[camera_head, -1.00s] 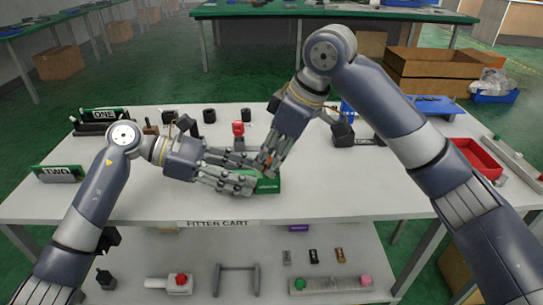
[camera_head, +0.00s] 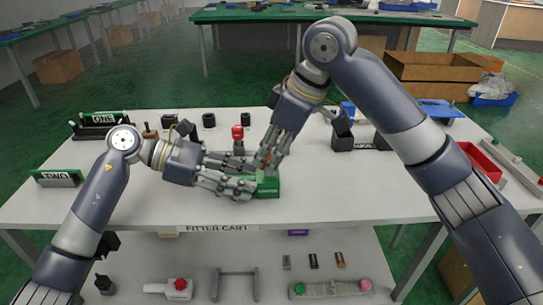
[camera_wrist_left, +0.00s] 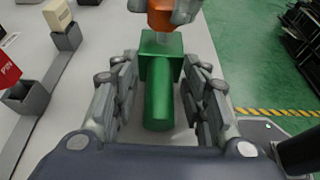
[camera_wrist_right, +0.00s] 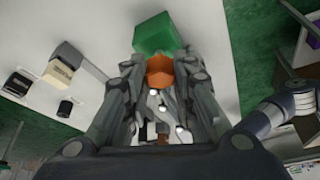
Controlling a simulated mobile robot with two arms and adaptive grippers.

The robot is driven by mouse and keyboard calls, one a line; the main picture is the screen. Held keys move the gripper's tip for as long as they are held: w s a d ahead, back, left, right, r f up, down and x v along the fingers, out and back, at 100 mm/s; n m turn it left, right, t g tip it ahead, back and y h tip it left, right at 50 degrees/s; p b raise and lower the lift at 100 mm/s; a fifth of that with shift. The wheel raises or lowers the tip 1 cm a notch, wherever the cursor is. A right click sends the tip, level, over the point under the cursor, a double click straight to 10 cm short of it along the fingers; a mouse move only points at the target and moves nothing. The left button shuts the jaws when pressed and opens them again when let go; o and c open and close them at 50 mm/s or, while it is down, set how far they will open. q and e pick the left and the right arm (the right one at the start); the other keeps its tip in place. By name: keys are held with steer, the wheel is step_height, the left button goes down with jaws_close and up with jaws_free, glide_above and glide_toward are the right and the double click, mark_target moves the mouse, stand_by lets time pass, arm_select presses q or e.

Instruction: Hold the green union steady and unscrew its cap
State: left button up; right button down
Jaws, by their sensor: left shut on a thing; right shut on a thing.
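The green union (camera_head: 267,186) sits on the white cart top near its front middle. In the left wrist view its green body (camera_wrist_left: 160,95) lies between the fingers of my left gripper (camera_wrist_left: 160,112), which is shut on it from the left. The orange cap (camera_wrist_right: 160,72) is between the fingertips of my right gripper (camera_wrist_right: 160,78), which is shut on it from above. The cap also shows at the top of the left wrist view (camera_wrist_left: 161,14). In the head view the fingers hide most of the cap.
A red-topped fixture (camera_head: 238,138) stands just behind the grippers. Black fixtures stand along the back, and a dark block (camera_head: 343,136) stands to the right. A red tray (camera_head: 478,160) lies at the right edge. The front of the cart top is mostly clear.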

steer(key=shift+r, duration=0.15)
steer(key=shift+r, duration=1.45)
arm_select(q)
steer(key=o, duration=1.3)
steer(key=shift+c, duration=0.2)
steer(key=shift+a, duration=0.1)
